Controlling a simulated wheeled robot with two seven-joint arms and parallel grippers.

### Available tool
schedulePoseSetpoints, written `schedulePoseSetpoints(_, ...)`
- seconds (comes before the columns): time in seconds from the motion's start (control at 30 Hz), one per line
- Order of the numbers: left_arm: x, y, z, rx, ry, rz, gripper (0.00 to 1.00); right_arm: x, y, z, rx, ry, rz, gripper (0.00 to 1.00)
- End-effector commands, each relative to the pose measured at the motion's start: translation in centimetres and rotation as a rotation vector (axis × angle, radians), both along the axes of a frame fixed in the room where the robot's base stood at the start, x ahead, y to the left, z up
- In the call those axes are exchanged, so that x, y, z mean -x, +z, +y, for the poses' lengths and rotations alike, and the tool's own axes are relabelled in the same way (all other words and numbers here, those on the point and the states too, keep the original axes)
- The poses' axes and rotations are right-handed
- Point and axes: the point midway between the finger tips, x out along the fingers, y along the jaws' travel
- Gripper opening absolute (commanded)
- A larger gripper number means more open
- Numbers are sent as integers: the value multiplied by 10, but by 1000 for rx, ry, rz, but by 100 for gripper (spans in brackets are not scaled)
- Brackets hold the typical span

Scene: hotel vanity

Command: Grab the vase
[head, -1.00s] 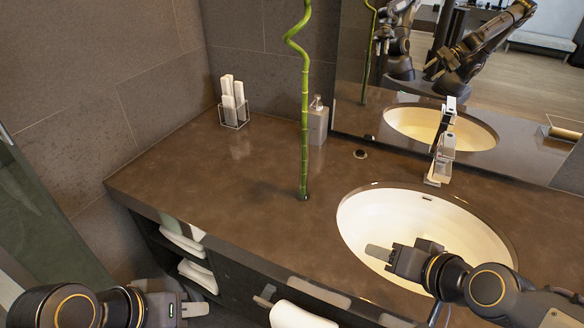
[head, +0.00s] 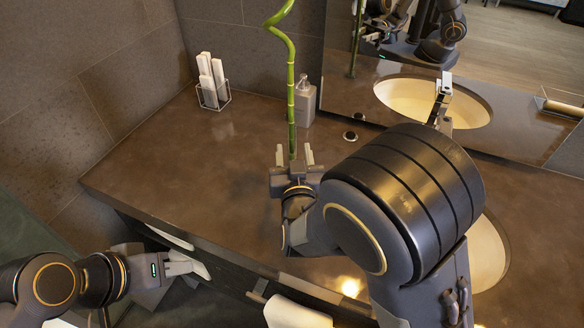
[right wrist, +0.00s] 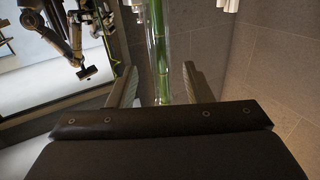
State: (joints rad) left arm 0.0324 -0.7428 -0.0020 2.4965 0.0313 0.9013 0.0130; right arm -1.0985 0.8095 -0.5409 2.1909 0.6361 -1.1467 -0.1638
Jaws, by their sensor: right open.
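A tall green bamboo stalk (head: 291,105) with a curled top stands upright on the counter in the head view. The clear glass vase (right wrist: 171,60) around it shows faintly in the right wrist view, but its outline is hard to make out in the head view. My right gripper (head: 294,156) is open, with one finger on each side of the stalk's lower part. Its fingers (right wrist: 160,88) also straddle the vase in the right wrist view; contact cannot be told. My left gripper (head: 186,266) is low at the counter's front left, away from the vase; its jaw opening is unclear.
A grey soap dispenser (head: 305,103) stands close behind the stalk. A wire holder with white rolls (head: 212,82) is at the back left. The sink (head: 489,255) is partly hidden by my right arm. A mirror (head: 430,60) lines the back. The left counter is clear.

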Motion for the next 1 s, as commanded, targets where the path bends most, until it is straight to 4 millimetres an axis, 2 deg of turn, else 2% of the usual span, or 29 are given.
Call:
schedulePoseSetpoints(0.1, 0, 14, 0, 0, 0, 0, 36, -20, 6, 2, 3, -2, 0, 46)
schedulePoseSetpoints(0.27, 0, 18, 0, 0, 0, 0, 36, -39, 4, 3, -1, -1, 1, 46)
schedulePoseSetpoints(0.57, 0, 18, 0, 0, 0, 0, 36, -43, 2, 4, -1, 1, 3, 44)
schedulePoseSetpoints(0.9, 0, 18, 0, 0, 0, 0, 36, -43, 2, 4, -1, 1, 2, 0)
schedulePoseSetpoints(1.0, 0, 18, 0, 0, 0, 0, 36, -43, 2, 4, -1, 1, 2, 0)
